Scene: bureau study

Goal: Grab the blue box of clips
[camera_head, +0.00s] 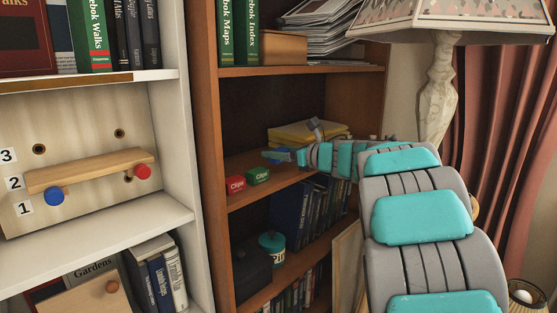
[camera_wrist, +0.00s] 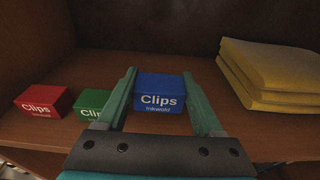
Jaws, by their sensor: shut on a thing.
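The blue box of clips (camera_wrist: 160,94) is between the two fingers of my gripper (camera_wrist: 166,100) in the wrist view, its "Clips" label facing me. My gripper is shut on it, one finger along each side. In the head view, my gripper (camera_head: 279,155) is at the middle shelf of the brown bookcase, with the blue box (camera_head: 283,150) small and partly hidden there. I cannot tell whether the box touches the shelf.
A green clips box (camera_wrist: 92,103) stands just left of my gripper, and a red clips box (camera_wrist: 43,101) further left. A stack of yellow envelopes (camera_wrist: 268,72) lies to the right. The shelf (camera_wrist: 110,62) has free room behind. A lamp (camera_head: 440,80) stands right of the bookcase.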

